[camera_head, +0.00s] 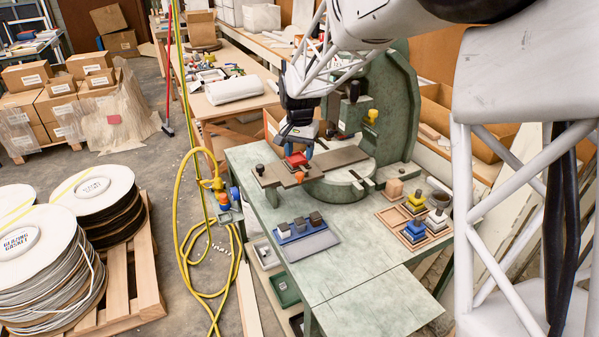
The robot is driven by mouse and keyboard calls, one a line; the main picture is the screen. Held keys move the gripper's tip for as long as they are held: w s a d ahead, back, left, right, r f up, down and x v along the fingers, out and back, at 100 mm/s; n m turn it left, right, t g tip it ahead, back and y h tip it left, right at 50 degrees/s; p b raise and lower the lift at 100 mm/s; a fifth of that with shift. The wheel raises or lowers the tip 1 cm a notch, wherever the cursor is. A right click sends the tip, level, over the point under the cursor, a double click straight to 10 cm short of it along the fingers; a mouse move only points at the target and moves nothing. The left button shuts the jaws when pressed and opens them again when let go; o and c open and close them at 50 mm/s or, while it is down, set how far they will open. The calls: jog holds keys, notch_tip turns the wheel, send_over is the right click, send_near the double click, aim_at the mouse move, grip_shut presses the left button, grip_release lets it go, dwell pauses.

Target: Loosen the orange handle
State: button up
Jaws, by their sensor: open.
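The small orange handle (299,177) sits at the front edge of the brown bar on the press bed. My gripper (296,150) hangs over this bar with its blue fingertips spread apart and pointing down. A red block (296,160) lies just below the fingertips, a little behind the orange handle. I cannot tell whether the fingertips touch the block. The green fly press (401,100) stands behind, partly hidden by my arm.
A black knob (260,170) is at the bar's left end. Wooden trays (400,232) with coloured parts are at right. The front of the green table (370,290) is clear. A yellow hose (181,215) hangs at left.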

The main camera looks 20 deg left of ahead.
aim_at(300, 173)
jog(key=shift+f, duration=3.7)
grip_shut()
